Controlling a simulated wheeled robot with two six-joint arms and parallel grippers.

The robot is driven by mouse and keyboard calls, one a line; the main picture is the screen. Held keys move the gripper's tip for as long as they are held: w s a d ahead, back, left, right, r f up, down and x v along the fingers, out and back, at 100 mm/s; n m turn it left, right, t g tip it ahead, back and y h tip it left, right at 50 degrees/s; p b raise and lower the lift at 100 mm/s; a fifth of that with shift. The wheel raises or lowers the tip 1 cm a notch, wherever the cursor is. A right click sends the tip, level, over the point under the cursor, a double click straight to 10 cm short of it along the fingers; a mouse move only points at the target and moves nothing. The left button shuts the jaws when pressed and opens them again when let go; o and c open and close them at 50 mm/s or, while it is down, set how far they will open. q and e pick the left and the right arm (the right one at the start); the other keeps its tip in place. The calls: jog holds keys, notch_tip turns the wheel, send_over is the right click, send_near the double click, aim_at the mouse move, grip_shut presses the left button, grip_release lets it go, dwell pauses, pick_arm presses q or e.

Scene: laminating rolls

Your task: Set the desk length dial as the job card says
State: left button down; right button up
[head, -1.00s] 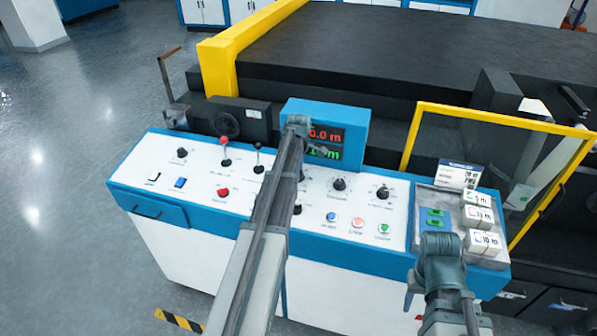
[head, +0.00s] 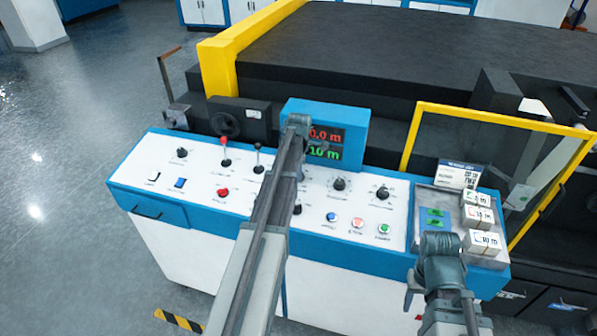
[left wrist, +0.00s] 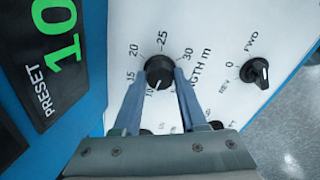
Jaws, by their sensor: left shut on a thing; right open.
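The desk length dial (left wrist: 160,72) is a round black knob on the white panel, with numbers around it. Its white mark points down towards the 10. My left gripper (left wrist: 161,82) is shut on this knob, one blue-grey finger on each side. In the head view my left gripper (head: 298,128) hides the dial. The preset display (left wrist: 62,50) reads 10 in green; in the head view the display box (head: 345,137) shows red 0.0 m above green 10 m. The job card (head: 462,174) stands at the panel's right; its text is too small to read. My right gripper (head: 441,250) is open beside the tray.
A grey tray (head: 425,195) holds white blocks (head: 482,242) marked with lengths and green pieces. Other knobs (head: 382,192), levers and coloured buttons (head: 357,222) surround the dial. A FWD/REV switch (left wrist: 257,72) is close by. A yellow-framed guard (head: 500,119) stands behind at right.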

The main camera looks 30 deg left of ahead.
pick_arm(q)
jog(key=shift+c, duration=2.2)
grip_release()
notch_tip(320, 180, up, 14)
jog(key=s+d+p, duration=0.1)
jog(key=s+p, duration=0.1)
jog(key=p, duration=1.1)
jog(key=shift+f+p, duration=0.2)
jog(key=shift+p, duration=0.1)
jog(key=shift+d, duration=0.1)
